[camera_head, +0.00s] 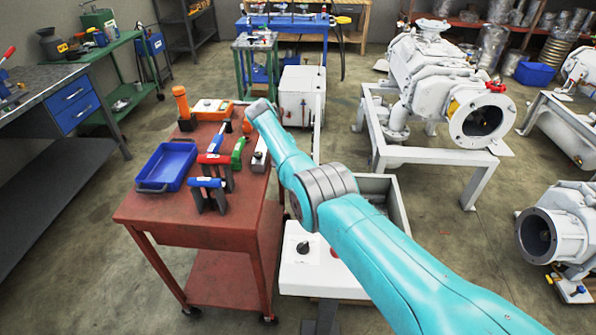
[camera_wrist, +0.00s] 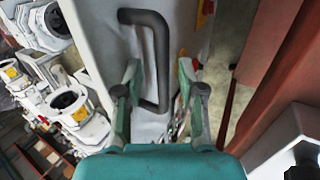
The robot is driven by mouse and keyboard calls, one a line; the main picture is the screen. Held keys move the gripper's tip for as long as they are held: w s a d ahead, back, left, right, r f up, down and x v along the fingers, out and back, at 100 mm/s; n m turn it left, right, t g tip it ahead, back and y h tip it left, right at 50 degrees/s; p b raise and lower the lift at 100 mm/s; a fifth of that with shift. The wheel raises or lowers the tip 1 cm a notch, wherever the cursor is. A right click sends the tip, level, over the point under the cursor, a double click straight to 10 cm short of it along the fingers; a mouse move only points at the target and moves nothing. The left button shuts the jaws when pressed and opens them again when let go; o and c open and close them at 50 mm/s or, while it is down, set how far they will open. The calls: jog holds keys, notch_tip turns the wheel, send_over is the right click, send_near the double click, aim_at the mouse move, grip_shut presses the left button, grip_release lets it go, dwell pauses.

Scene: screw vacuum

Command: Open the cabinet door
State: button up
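In the wrist view a white cabinet panel (camera_wrist: 105,35) carries a dark bar handle (camera_wrist: 160,45). My gripper (camera_wrist: 158,68) is open, with one teal finger on each side of the handle. The lower part of the handle lies between the fingers, and a gap shows on both sides. I cannot tell how deep the handle sits between them. In the head view my gripper is hidden.
A red cart (camera_head: 200,237) with a blue tray (camera_head: 168,166) and several tools stands left of my arm. White pumps on a white frame (camera_head: 481,165) stand to the right. Open floor (camera_head: 440,240) lies between the arm and the pumps.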

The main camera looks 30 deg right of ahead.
notch_tip(320, 180, up, 8)
jog(key=shift+d+r, duration=0.1)
jog(key=shift+r, duration=0.1)
jog(key=shift+s, duration=0.15)
dwell(0.5)
